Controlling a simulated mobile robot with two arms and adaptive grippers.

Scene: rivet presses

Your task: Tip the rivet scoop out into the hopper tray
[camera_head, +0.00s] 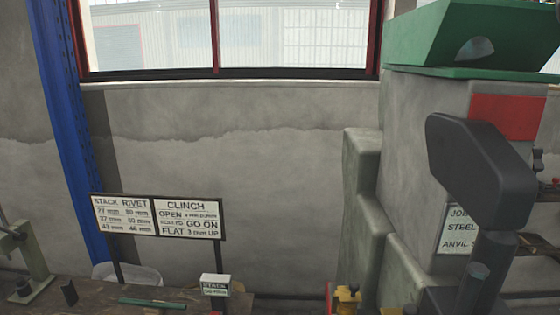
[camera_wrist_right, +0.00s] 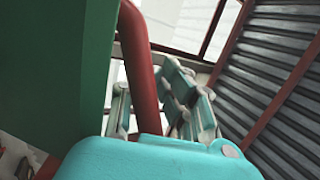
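The green hopper tray (camera_head: 470,35) sits on top of the grey press body at the upper right of the head view, with its inside out of sight. In the right wrist view, a green surface (camera_wrist_right: 50,70) fills the left side, very close. My right gripper (camera_wrist_right: 160,95) shows there with its teal palm and jointed fingers. A red-brown bar (camera_wrist_right: 143,65) runs up between the fingers; I cannot tell whether it is the scoop's handle or whether the fingers grip it. The scoop's bowl and rivets are not visible. My left gripper is not in view.
The grey press body (camera_head: 415,165) stands at the right. Signboards (camera_head: 155,217) and a small stack sign (camera_head: 215,285) stand at the bench (camera_head: 130,302). A green press (camera_head: 25,260) is at the far left. A blue post (camera_head: 65,130) flanks the window.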

